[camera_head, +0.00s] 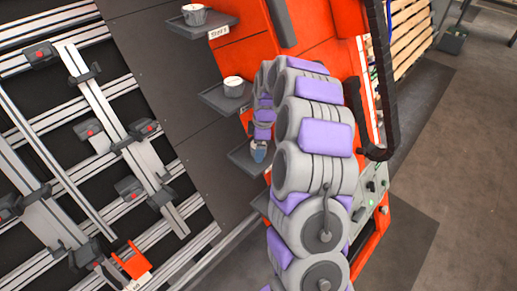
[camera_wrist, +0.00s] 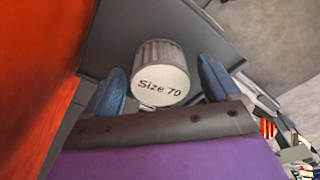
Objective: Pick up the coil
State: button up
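A grey ribbed cylinder with a pale end face marked "Size 70", which I take to be the coil (camera_wrist: 161,84), sits on a dark tray-like shelf (camera_wrist: 118,25) in the wrist view. My gripper (camera_wrist: 159,72) is open, with one blue finger on each side of the coil. Narrow gaps seem to show between the fingers and the coil. The coil there is hidden by my gripper and arm.
Two similar pale cylinders stand on the upper shelf (camera_head: 203,26) and the middle shelf (camera_head: 218,100). An orange machine (camera_head: 240,55) rises behind my arm. A wall of metal rails (camera_head: 110,130) with clamps fills the left. Grey floor (camera_head: 445,150) is open at right.

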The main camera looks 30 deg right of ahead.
jog(key=c, duration=1.2)
jog(key=shift+r, duration=0.1)
jog(key=shift+c, duration=0.2)
